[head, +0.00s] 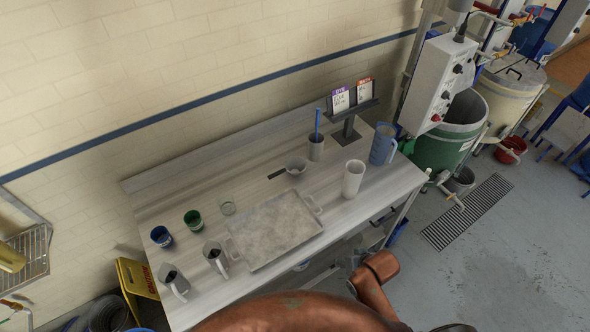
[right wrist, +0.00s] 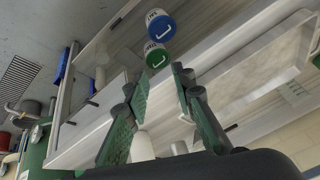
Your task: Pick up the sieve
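The sieve (head: 296,164) looks like a small pale bowl with a short dark handle pointing left. It lies on the grey table (head: 150,190) behind the large tray, left of a white jug. No gripper is near it in the head view. My right gripper (right wrist: 160,76) shows in the right wrist view with two green-padded fingers spread apart and nothing between them. It is low beside the table, and the sieve cannot be made out in that view. My left gripper is not in view.
A grey tray (head: 232,247) fills the table's middle. Blue (right wrist: 160,26) and green (right wrist: 157,55) tins are beyond my right fingers.

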